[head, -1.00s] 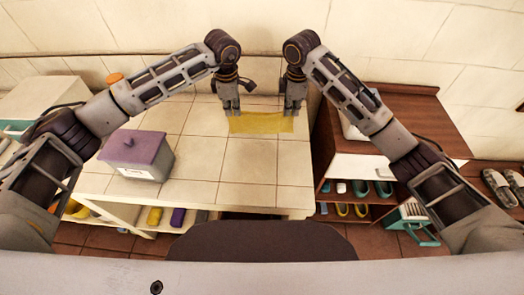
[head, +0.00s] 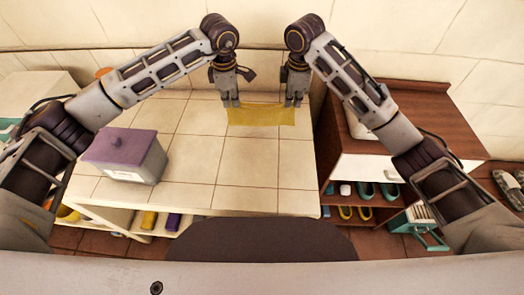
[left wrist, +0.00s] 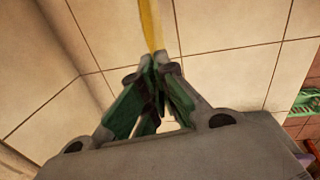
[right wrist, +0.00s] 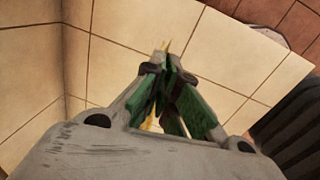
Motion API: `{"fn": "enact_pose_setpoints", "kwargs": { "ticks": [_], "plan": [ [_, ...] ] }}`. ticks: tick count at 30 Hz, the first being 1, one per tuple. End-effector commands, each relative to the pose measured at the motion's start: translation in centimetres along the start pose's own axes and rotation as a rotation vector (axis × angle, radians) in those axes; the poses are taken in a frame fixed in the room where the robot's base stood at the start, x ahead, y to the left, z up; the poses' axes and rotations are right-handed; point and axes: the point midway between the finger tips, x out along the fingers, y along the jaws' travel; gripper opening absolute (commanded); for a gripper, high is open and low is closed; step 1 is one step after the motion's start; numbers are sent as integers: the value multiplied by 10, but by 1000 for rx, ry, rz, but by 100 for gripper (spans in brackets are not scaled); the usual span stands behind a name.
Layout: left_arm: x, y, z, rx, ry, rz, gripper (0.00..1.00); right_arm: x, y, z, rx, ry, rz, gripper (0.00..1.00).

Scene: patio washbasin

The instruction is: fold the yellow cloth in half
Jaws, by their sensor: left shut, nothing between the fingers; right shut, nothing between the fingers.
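The yellow cloth (head: 261,116) shows as a narrow flat band across the far part of the tiled counter. My left gripper (head: 231,104) is shut at its left end, and my right gripper (head: 293,103) is shut at its right end; both are empty. In the left wrist view, a thin strip of the cloth (left wrist: 152,24) runs up from the closed fingertips (left wrist: 152,62). Whether the fingertips touch the cloth is unclear.
A grey box with a purple lid (head: 124,155) stands on the left of the tiled counter (head: 246,165). A dark wooden cabinet (head: 420,115) stands at the right, with shoes on its shelf. The wall is close behind the cloth. The counter's middle is clear.

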Motion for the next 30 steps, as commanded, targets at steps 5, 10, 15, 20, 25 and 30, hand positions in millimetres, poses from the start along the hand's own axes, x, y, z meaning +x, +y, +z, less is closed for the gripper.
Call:
{"fn": "enact_pose_setpoints", "kwargs": {
  "ticks": [5,10,15,20,25,30],
  "plan": [
    [4,-1,0,0,0,9,0,4,-1,0,0,0,8,0],
    [6,-1,0,0,-1,13,0,6,-1,0,0,1,12,0],
    [8,-1,0,0,-1,17,0,9,-1,0,0,1,16,0],
    [11,-2,0,-1,-1,21,0,11,-2,0,-1,0,20,0],
    [13,-2,0,-1,0,25,0,13,-2,0,-1,0,25,0],
    [15,-2,0,-1,0,29,0,16,-3,0,-1,0,29,0]
  ]
}}
